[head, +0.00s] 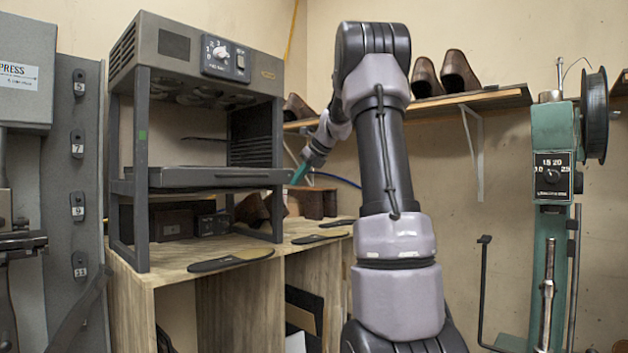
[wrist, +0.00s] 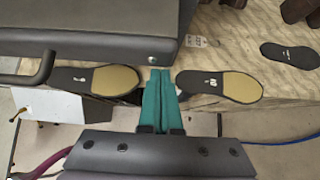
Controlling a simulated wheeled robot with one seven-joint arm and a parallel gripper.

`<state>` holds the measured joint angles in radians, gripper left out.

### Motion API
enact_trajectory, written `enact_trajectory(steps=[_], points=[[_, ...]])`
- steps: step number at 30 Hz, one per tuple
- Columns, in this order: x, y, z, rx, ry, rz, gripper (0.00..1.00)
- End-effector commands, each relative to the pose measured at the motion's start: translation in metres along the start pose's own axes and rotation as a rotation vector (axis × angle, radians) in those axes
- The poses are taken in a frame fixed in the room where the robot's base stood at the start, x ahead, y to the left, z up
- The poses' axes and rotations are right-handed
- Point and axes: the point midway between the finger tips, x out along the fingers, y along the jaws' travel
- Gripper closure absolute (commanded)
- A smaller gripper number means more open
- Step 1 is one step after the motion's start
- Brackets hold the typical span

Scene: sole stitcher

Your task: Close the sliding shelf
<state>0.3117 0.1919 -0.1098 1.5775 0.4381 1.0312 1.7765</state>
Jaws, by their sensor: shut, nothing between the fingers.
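The sliding shelf (head: 215,178) is a dark grey flat tray in the grey heater machine (head: 190,60), below its heating head. Its front edge sticks out past the machine's front posts, so it stands at least partly pulled out. In the wrist view the shelf (wrist: 90,42) fills the upper left, with a dark bar handle (wrist: 38,70) at its left. My gripper (head: 297,178) has teal fingers pressed together, empty, beside the shelf's right front corner. In the wrist view the fingertips (wrist: 160,74) are just below that corner; I cannot tell if they touch.
A wooden bench (head: 170,268) under the machine bears several dark insoles (head: 230,260). A wall shelf (head: 470,100) with brown shoes is behind my arm. A green stitching machine (head: 553,130) stands at the right, a grey press (head: 25,70) at the left.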

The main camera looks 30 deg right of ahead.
Motion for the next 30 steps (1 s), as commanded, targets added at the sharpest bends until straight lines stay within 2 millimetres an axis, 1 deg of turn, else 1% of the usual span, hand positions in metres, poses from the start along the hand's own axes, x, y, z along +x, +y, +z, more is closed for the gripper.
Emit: enact_trajectory(steps=[1,6,12,18,30], points=[[0.010,0.001,0.008,-0.004,0.001,0.002,1.00],[0.031,0.000,0.031,-0.002,0.000,0.001,1.00],[0.047,0.000,0.047,-0.001,0.000,0.000,1.00],[0.052,0.000,0.053,0.000,-0.001,0.000,1.00],[0.052,0.001,0.057,-0.003,-0.008,-0.001,1.00]])
